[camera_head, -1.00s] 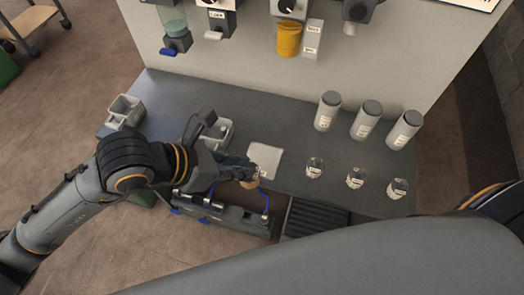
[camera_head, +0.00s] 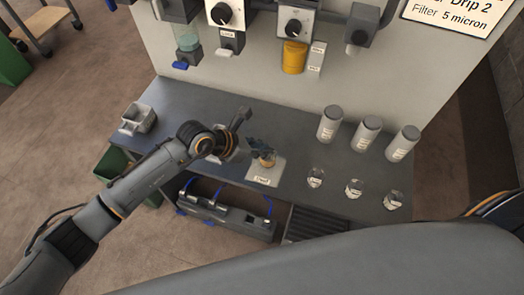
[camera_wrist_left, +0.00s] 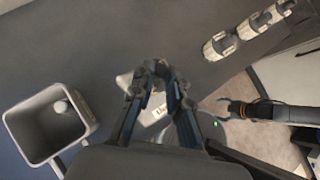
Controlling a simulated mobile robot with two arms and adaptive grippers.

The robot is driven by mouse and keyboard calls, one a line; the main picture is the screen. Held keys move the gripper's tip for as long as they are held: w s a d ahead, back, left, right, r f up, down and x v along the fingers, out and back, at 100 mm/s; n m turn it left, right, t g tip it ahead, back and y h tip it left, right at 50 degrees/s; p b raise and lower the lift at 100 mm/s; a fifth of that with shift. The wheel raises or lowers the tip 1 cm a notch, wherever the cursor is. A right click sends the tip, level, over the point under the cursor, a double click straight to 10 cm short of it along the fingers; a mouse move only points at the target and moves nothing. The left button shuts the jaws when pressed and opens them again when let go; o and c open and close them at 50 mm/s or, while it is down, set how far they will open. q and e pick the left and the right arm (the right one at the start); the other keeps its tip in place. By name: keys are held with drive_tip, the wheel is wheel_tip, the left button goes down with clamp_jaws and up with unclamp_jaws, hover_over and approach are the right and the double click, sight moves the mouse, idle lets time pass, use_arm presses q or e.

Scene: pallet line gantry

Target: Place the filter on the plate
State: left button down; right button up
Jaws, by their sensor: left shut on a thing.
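The plate (camera_head: 276,176) is a pale square with a dark-lettered label, lying on the grey bench near its front edge. My left gripper (camera_head: 264,153) is shut on the filter (camera_head: 268,162), a small tan piece, over the back part of the plate. I cannot tell whether the filter touches the plate. In the left wrist view the gripper's fingers (camera_wrist_left: 160,83) point at the pale plate (camera_wrist_left: 152,112); the filter is not clear there. My right gripper (camera_wrist_left: 230,107) shows small and dark in the wrist view, its opening unclear.
A grey bin (camera_head: 139,117) stands at the bench's left end. Behind my left wrist, another pale container is mostly hidden. Three jars (camera_head: 367,134) and three small glass cups (camera_head: 354,188) stand to the right. Dispensers (camera_head: 293,58) hang on the wall panel.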

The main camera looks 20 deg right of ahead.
use_arm(q)
wheel_tip(320, 180, down, 2)
drive_tip(key=shift+s+p, duration=0.1)
drive_tip(key=shift+p, duration=0.25)
drive_tip(key=shift+f, duration=0.3)
drive_tip(key=c, duration=1.3)
unclamp_jaws()
use_arm(e)
drive_tip(key=shift+a+r, duration=0.3)
drive_tip(key=shift+r, duration=0.2)
use_arm(q)
drive_tip(key=shift+r, duration=0.2)
drive_tip(key=b+v, duration=0.2)
drive_tip(key=v, duration=1)
drive_tip(key=shift+a+b, duration=0.1)
drive_tip(key=shift+b, duration=0.2)
use_arm(e)
drive_tip(key=shift+d+f, duration=0.25)
drive_tip(key=shift+f, duration=0.85)
